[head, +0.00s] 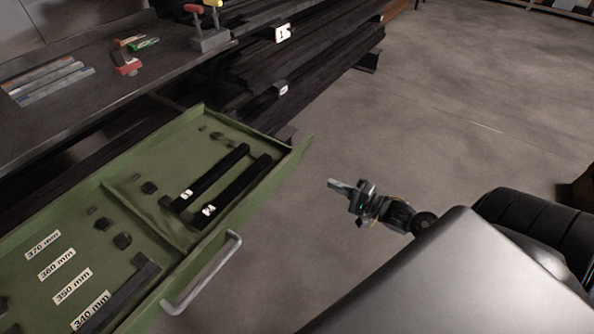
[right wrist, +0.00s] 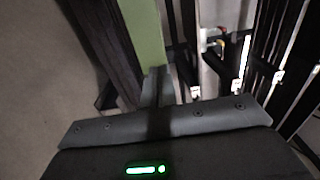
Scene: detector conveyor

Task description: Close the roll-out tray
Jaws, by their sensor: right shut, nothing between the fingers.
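The green roll-out tray (head: 192,236) is pulled out from under the dark bench at the left of the head view. Its pale bar handle (head: 203,274) is on its front side. My right gripper (head: 331,183) is shut and empty, to the right of the tray's far right corner, with a gap of floor between them in the picture. In the right wrist view the shut fingers (right wrist: 155,72) point toward a green strip (right wrist: 143,28), which looks like the tray's wall; I cannot tell whether they touch. My left gripper is not in view.
The tray holds black bars (head: 233,188), small dark blocks and white length labels (head: 57,264). Above it is a dark bench (head: 60,125) with small coloured items. Dark rails (head: 300,65) extend behind the tray. Open grey floor (head: 450,110) lies to the right.

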